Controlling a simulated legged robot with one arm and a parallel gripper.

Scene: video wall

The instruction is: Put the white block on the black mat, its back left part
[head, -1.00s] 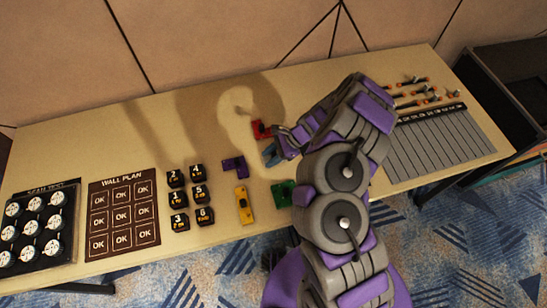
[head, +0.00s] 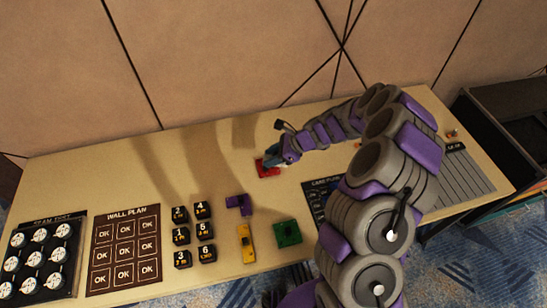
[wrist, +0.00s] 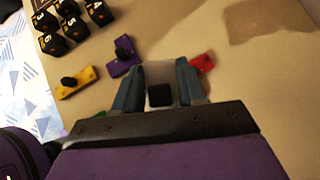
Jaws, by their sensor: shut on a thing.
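My gripper (head: 272,156) is at the back middle of the table, over or just behind the red block (head: 267,168). In the wrist view, my gripper's fingers (wrist: 159,68) are shut on a pale block, which I take for the white block (wrist: 158,72); a black knob shows on it. The head view does not show this block clearly. A black mat with lettering (head: 312,196) lies right of the green block, mostly hidden behind my arm. I cannot tell what lies on its hidden part.
Purple (head: 239,204), yellow (head: 246,243) and green (head: 288,232) blocks lie mid-table. Left of them are several black numbered cubes (head: 181,236), the brown wall plan board (head: 125,293) and a black tray of white discs (head: 78,226). A grey slatted panel (head: 468,180) is at right.

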